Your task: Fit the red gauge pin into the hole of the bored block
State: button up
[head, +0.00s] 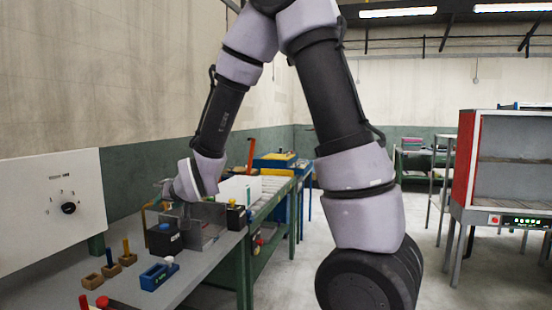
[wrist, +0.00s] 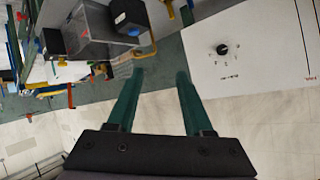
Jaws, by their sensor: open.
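Two red upright pieces stand at the bottom left of the head view, one red pin (head: 84,301) and one red-topped piece (head: 102,302) by a dark block. They are cut off by the frame edge, and I cannot tell which is the gauge pin. I cannot tell which block is the bored block. My gripper (wrist: 160,74) is open, with nothing between its green fingers. In the head view it is above the bench's far part, well away from the red pieces.
A blue block (head: 153,279) with a white knob stands on the grey bench. A white dial panel (head: 45,205) borders the bench at left.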

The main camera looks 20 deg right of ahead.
jog(key=s+d+r+m, duration=0.1)
jog(key=s+d+r, duration=0.1)
jog(key=d+r, duration=0.5)
jog(key=s+d+r+m+g+h, duration=0.1)
jog(key=s+d+r, duration=0.3)
jog(key=s+d, duration=0.4)
jog(key=s+d+r+m+g+h, duration=0.1)
jog(key=s+d+r+m+g, duration=0.1)
jog(key=s+d, duration=0.5)
jog(key=s+r+g, duration=0.1)
jog(key=s, duration=0.5)
jog(key=shift+s+d+r, duration=0.2)
jog(key=shift+d+r, duration=0.15)
jog(key=shift+r, duration=0.05)
